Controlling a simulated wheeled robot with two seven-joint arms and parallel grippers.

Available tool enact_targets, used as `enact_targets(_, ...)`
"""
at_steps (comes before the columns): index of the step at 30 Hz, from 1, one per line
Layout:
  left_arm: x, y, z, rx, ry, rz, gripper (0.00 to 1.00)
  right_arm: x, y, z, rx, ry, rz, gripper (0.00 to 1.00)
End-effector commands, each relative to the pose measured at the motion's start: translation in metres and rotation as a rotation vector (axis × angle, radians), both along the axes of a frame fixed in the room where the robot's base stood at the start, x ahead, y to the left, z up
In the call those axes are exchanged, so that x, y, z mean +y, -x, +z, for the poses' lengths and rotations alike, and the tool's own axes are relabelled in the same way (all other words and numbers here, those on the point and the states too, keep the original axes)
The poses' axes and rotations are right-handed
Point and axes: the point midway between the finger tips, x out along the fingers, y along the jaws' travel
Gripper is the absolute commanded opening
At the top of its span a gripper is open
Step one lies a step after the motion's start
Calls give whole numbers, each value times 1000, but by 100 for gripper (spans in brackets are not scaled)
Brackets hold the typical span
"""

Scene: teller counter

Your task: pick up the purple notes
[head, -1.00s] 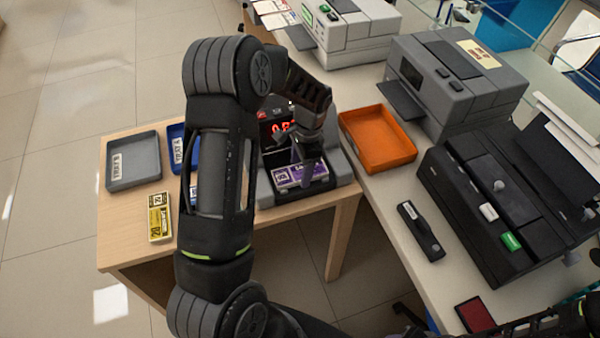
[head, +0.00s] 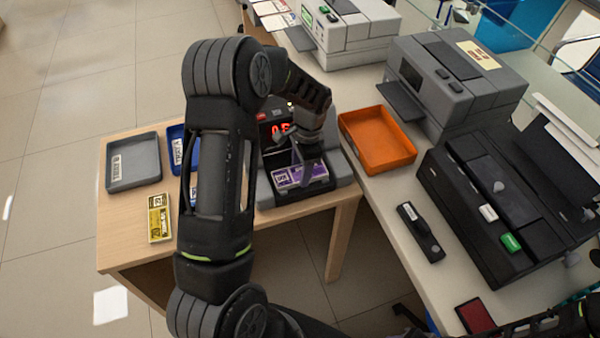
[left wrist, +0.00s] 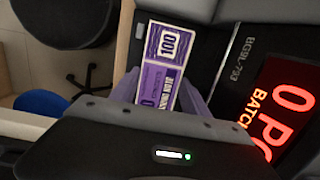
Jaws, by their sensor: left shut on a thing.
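The purple notes (head: 300,176) are a banded bundle with a white strip, lying in the dark tray of a counting machine (head: 345,165) with a red display. My left gripper (head: 308,166) comes down on the bundle from above and is shut on it. In the left wrist view the purple notes (left wrist: 160,68) stick out between the two fingers (left wrist: 165,97). The fingers hide part of the bundle. I cannot tell whether the bundle is clear of the tray. My right gripper is not in view.
A yellow bundle (head: 159,218), a grey tray (head: 133,162) and a partly hidden blue tray (head: 176,150) are on the wooden table. An orange tray (head: 378,140), a black machine (head: 510,215) and a dark handheld device (head: 420,232) stand on the counter at right.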

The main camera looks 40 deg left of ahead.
Motion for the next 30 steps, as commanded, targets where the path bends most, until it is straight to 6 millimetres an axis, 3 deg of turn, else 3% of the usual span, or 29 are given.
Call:
enact_targets(8,0,-1,14,-4,-1,1,4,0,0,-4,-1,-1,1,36)
enact_targets(21,0,-1,91,-4,0,0,4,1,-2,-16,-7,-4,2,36)
enact_targets(30,0,0,101,0,0,-1,4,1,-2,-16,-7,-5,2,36)
